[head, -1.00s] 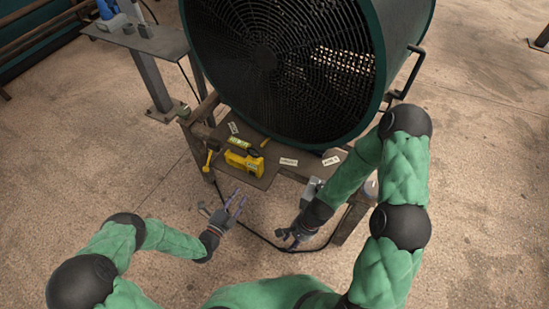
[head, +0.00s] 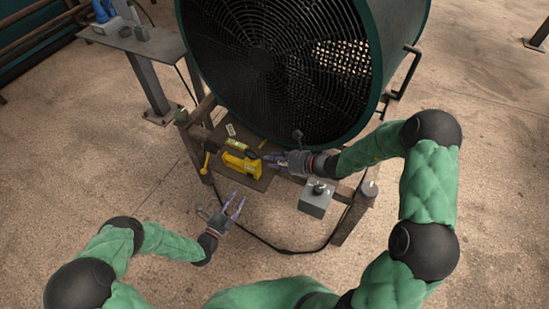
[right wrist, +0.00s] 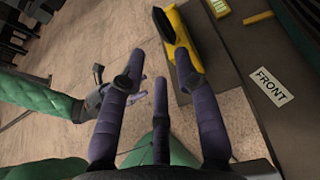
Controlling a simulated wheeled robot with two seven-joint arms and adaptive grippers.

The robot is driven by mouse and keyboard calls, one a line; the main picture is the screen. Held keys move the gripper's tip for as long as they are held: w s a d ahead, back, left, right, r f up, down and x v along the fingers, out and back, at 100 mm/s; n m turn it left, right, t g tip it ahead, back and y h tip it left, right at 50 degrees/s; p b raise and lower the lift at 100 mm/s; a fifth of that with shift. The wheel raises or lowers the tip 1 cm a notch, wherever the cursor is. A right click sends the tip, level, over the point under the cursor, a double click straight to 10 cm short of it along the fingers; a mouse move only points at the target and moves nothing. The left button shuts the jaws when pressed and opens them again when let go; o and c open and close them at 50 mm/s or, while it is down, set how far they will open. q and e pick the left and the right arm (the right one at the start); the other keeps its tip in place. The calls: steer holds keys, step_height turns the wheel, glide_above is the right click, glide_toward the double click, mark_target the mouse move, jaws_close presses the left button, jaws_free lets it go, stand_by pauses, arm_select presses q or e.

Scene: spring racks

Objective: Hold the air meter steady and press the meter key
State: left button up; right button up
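The yellow air meter (head: 243,164) lies on the dark shelf (head: 262,182) below the big fan. My left gripper (head: 237,204) is open and empty, below and in front of the shelf, apart from the meter. The meter key cannot be made out.
The large round fan (head: 280,65) stands right behind the shelf. A grey box with a knob (head: 316,199) is at the stand's front right. A FRONT label (right wrist: 271,86) lies on the shelf.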

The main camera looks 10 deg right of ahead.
mark_target(251, 161)
steer(key=x, duration=1)
steer(key=shift+w+a, duration=0.2)
steer(key=shift+w, duration=0.25)
steer(key=shift+c, duration=0.3)
jaws_close()
arm_select(q)
jaws_close()
stand_by(0.5)
